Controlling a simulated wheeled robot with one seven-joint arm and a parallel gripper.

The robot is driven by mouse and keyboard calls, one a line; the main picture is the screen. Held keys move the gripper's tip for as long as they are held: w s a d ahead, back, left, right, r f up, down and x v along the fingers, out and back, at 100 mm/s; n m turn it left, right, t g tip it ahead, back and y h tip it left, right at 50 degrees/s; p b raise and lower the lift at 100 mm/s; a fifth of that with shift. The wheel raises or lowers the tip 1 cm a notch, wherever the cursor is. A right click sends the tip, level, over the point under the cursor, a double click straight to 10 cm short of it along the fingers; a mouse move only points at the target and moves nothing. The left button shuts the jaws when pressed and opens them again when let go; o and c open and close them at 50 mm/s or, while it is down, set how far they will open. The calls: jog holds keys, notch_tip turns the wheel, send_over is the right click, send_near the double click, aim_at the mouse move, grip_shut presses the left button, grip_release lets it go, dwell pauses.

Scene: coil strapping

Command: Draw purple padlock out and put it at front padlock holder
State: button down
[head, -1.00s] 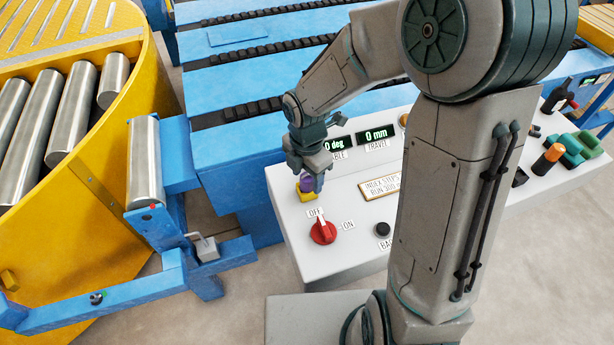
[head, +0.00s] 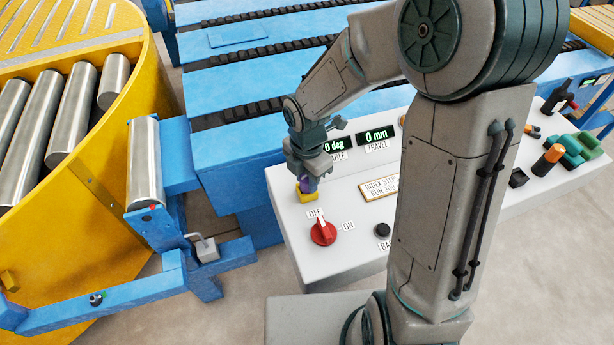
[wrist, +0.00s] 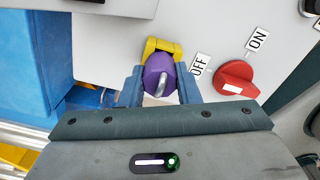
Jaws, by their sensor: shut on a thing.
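The purple padlock (wrist: 157,68) sits at a yellow holder (wrist: 163,45) on the light grey control panel, beside the OFF label. Its metal shackle faces the wrist camera. My gripper (wrist: 159,76) has one blue finger on each side of the padlock body and is shut on it. In the head view, my gripper (head: 309,183) is at the panel's left part, just over the yellow holder (head: 308,197). Only a little purple shows there, the rest hidden by the fingers. I cannot tell whether the padlock is still seated in the holder.
A red rotary switch (head: 323,231) stands close in front of the gripper. The control panel (head: 290,225) also carries two displays and a black button (head: 382,230). A grey padlock-like block (head: 205,248) sits on the blue frame at left. Blue conveyor beams lie behind.

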aim_at(307, 178)
jog(key=shift+r+p, duration=0.6)
jog(key=shift+p, duration=0.05)
jog(key=c, duration=2)
grip_release()
jog(key=shift+c, duration=0.2)
grip_shut()
notch_tip(307, 178, up, 4)
jog(key=p, duration=0.4)
jog(key=shift+r, duration=0.25)
jog(key=shift+f, duration=0.1)
